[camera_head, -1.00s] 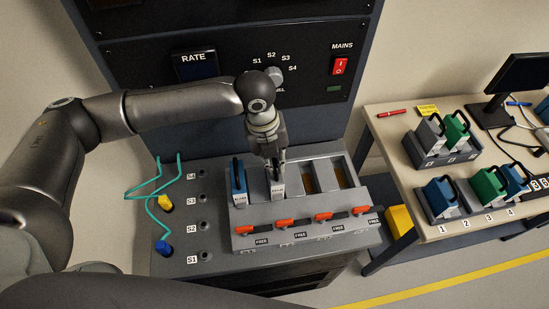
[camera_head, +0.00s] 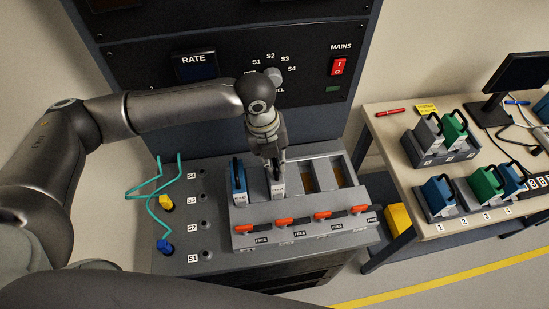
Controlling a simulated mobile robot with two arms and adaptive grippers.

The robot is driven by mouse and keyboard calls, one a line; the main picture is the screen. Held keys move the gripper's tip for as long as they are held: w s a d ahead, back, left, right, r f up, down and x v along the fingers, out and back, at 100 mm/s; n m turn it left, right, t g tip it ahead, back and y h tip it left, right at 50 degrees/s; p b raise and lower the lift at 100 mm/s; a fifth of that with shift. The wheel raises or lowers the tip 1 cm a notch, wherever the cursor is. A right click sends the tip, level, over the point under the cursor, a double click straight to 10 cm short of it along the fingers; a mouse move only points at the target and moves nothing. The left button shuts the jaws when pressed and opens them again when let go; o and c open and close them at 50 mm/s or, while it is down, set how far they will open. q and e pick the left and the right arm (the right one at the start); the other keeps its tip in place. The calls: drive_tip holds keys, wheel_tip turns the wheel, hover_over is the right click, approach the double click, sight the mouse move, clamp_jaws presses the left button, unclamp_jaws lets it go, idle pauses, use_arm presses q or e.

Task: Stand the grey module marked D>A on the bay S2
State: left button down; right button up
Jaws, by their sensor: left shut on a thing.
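A grey module (camera_head: 278,188) stands upright in the second slot from the left of the grey bay rack (camera_head: 240,241). Its label is too small to read. My left gripper (camera_head: 276,165) comes down from above and is shut on the top of this module. The wrist and fingers hide part of the module's upper end. I cannot tell whether the module is fully seated. A blue module (camera_head: 239,188) stands in the leftmost slot, close beside it. My right gripper is not in view.
Red levers (camera_head: 293,221) line the rack's front above FREE labels. Cables with yellow (camera_head: 166,202) and blue (camera_head: 164,246) plugs lie left. More modules (camera_head: 487,186) stand on the right table (camera_head: 398,152).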

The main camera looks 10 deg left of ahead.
use_arm(q)
drive_tip(key=shift+f, duration=0.45)
idle(0.6)
drive_tip(key=c, duration=1.5)
unclamp_jaws()
drive_tip(key=r, duration=0.4)
drive_tip(key=a+r, duration=0.1)
drive_tip(key=r, duration=0.6)
drive_tip(key=shift+s+a+r, duration=0.35)
drive_tip(key=shift+s+r, duration=0.05)
